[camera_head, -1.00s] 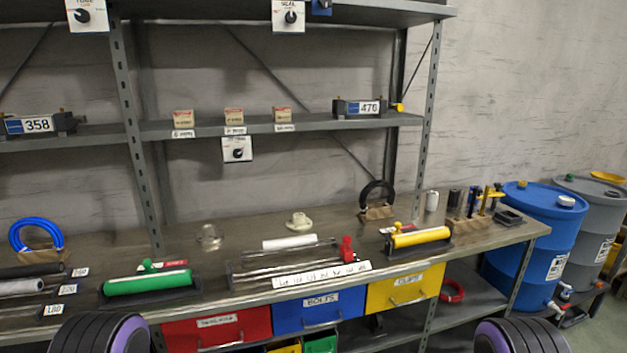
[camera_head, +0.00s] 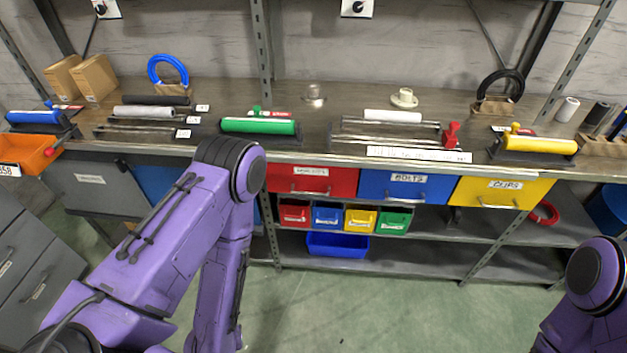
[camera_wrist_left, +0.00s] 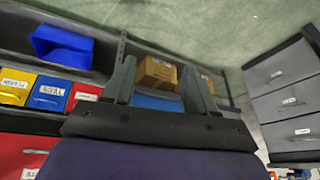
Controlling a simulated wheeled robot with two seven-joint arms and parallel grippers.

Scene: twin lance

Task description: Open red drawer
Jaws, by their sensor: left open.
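The red drawer (camera_head: 335,181) is shut under the workbench, left of the blue drawer (camera_head: 375,186) and yellow drawer (camera_head: 470,192). It has a white label and a metal handle on its front. In the left wrist view, a red front, apparently this drawer (camera_wrist_left: 18,155), shows at the lower left, and the picture is upside down. My left gripper (camera_wrist_left: 158,88) is open and empty, with both fingers apart and away from the red front. In the head view, my left arm is bent left of the drawer and its gripper is not visible. My right gripper is out of view.
Small coloured bins (camera_head: 328,217) and an empty blue bin (camera_head: 338,245) sit below the drawers. Rollers and a green cylinder (camera_head: 258,126) lie on the bench. A grey cabinet (camera_head: 35,265) stands at the left. The green floor before the shelf is clear.

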